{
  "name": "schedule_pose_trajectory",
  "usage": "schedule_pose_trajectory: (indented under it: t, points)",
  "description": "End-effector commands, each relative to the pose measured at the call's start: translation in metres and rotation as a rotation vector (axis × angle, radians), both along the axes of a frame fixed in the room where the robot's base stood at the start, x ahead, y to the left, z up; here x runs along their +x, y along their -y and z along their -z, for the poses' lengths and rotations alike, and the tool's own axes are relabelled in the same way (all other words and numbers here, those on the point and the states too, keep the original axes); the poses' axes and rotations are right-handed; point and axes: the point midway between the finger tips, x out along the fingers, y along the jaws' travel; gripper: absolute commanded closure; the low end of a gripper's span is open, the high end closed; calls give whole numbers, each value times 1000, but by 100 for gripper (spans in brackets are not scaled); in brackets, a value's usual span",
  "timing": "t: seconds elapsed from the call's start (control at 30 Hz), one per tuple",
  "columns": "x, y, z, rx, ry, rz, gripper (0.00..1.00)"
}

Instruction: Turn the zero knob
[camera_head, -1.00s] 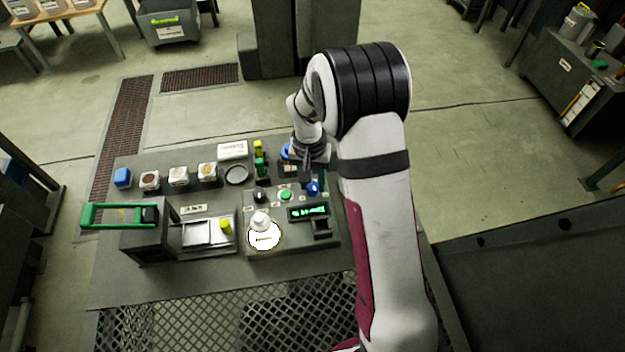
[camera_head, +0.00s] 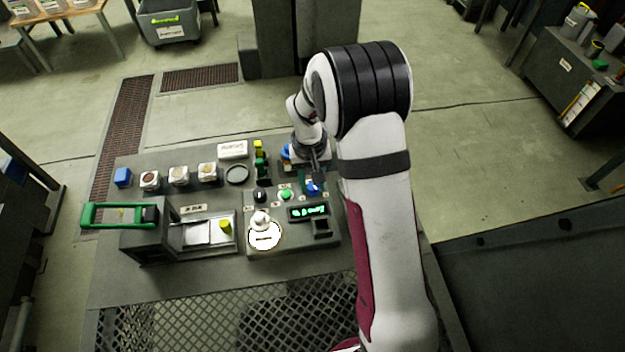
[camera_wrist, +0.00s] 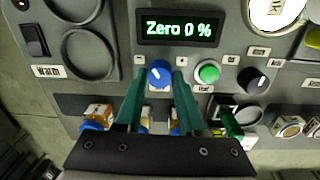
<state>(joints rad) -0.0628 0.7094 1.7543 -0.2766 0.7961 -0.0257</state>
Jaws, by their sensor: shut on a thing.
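The blue zero knob (camera_wrist: 159,74) sits on the grey panel below the display in the wrist view, with a white pointer mark on its face. In the head view the knob (camera_head: 313,188) shows at the right of the panel, just under my gripper (camera_head: 316,174). In the wrist view the green fingers of my gripper (camera_wrist: 158,76) stand on either side of the knob and are shut on it. The display (camera_wrist: 180,27) is lit green and reads "Zero 0 %".
A green button (camera_wrist: 207,73) and a black knob (camera_wrist: 252,81) sit close beside the blue knob. A white round pan (camera_head: 265,235) is on the panel. A press with a green handle (camera_head: 118,216) stands at the left. Several small containers line the table's back.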

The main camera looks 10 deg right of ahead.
Motion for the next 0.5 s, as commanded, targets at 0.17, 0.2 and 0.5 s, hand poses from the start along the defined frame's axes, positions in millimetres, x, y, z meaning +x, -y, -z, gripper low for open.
schedule_pose_trajectory:
  t: [0.17, 0.2, 0.5]
  points:
    - [0, 0, -1, 0, -1, 2, 46]
    - [0, 0, -1, 0, 0, 2, 38]
    - [0, 0, -1, 0, 0, 1, 32]
